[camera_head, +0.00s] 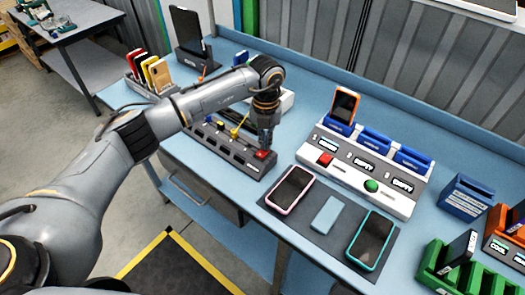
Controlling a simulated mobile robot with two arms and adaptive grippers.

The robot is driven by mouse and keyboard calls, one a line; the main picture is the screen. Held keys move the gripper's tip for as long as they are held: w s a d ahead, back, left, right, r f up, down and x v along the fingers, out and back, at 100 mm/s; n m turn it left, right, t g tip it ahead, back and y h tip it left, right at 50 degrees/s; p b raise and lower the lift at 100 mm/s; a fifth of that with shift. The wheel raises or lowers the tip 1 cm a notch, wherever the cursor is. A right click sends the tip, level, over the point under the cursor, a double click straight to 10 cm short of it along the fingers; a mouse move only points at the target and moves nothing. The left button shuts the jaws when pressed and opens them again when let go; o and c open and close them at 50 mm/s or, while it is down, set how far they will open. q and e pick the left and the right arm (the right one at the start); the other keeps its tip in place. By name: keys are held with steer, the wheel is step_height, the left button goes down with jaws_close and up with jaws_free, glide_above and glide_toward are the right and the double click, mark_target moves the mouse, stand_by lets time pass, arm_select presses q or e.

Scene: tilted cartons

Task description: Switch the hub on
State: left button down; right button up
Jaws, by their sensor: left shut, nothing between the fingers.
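The hub (222,146) is a long dark grey strip on the blue bench, with several sockets along its top. A red switch (262,155) sits at its right end. A yellow plug (237,131) and cable stand near its middle. My left gripper (265,142) points down, shut and empty, directly above or on the red switch. I cannot tell whether the fingertips touch it. The fingers partly cover the far side of the hub's end. I cannot tell the switch's position. My right gripper is out of view.
A white charging station (402,205) with red and green buttons holds an orange phone (343,104). In front, a dark mat (318,236) carries a pink phone (291,188), a blue slab (326,215) and a teal phone (371,240). A green rack (428,270) stands at right.

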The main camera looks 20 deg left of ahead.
arm_select(q)
steer(key=shift+s+f+b, duration=0.1)
steer(key=shift+f+b, duration=0.25)
steer(key=shift+f, duration=0.15)
steer(key=shift+r, duration=0.15)
steer(key=shift+r+p, duration=0.55)
steer(key=shift+r, duration=0.1)
steer(key=shift+r+p, duration=1.5)
steer(key=shift+r, duration=1.3)
steer(key=shift+f, duration=0.1)
